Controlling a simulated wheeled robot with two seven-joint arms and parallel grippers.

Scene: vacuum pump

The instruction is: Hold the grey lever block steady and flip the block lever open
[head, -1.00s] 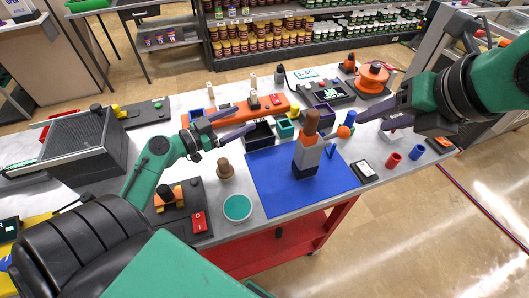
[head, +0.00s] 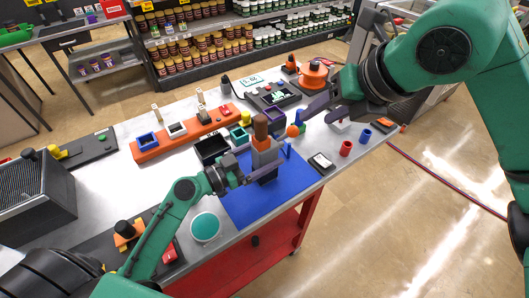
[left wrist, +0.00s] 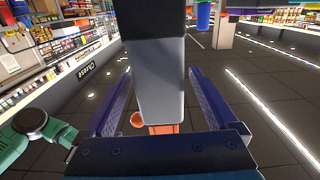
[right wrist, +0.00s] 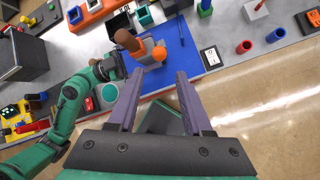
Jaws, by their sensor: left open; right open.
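The grey lever block (head: 265,161) stands upright on a blue mat (head: 238,200), with a dark base, an orange upper part (head: 262,144) and a brown top (head: 260,127). An orange ball (head: 293,131) shows beside its upper part. My left gripper (head: 248,172) is open at the block; in the left wrist view the grey body (left wrist: 160,90) stands between the spread fingers, with no clear contact. My right gripper (head: 308,112) is open and empty, above and right of the block. In the right wrist view the orange ball (right wrist: 159,53) shows beyond its fingertips.
An orange rail with small blocks (head: 185,134), a black bin (head: 211,147) and a black device (head: 273,95) lie behind. A teal-topped round container (head: 205,227) is front left.

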